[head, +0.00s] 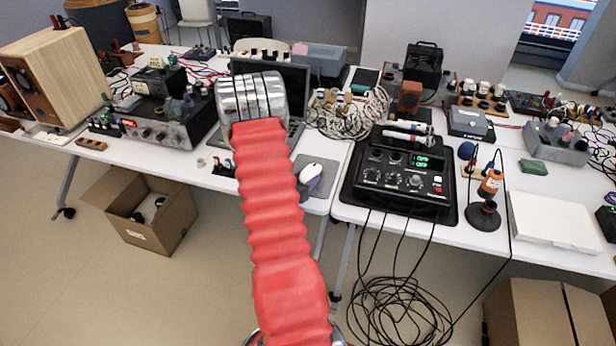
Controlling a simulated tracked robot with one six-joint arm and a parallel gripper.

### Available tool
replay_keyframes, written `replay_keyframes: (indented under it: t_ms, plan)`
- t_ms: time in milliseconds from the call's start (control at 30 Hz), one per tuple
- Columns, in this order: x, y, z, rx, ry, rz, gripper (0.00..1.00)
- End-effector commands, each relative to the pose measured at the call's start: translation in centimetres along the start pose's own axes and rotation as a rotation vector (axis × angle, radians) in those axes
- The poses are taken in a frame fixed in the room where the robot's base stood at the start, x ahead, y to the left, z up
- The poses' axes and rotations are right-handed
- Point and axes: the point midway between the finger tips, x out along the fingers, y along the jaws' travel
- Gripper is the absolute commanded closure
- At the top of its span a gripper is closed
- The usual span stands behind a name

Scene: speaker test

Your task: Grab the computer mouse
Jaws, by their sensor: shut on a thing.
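The computer mouse (311,174), pale with a dark side, lies on a grey mouse pad (322,203) at the front edge of the left table. My red sleeved arm reaches up from the bottom of the view and passes just left of the pad. The silver end of my arm (252,97) is in front of an open laptop (296,82), above and left of the mouse and apart from it in the picture. My gripper's fingers are hidden by this silver end, so what is between them does not show.
A black device with green displays (405,172) stands right of the mouse. A coil of pale cable (350,112) lies behind the pad. An amplifier (170,122) and a wooden speaker (62,75) stand left. An open carton (150,226) is on the floor.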

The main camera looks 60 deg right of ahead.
Motion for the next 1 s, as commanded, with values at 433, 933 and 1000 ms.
replay_keyframes:
  t_ms: [433,933,1000]
  plan:
    - [-1.2,0.3,-3.2,0.003,0.003,-0.001,0.75]
    - [-3.6,1.1,-8.8,0.001,0.002,0.000,0.75]
    - [-3.7,1.2,-9.1,0.001,0.002,0.000,0.75]
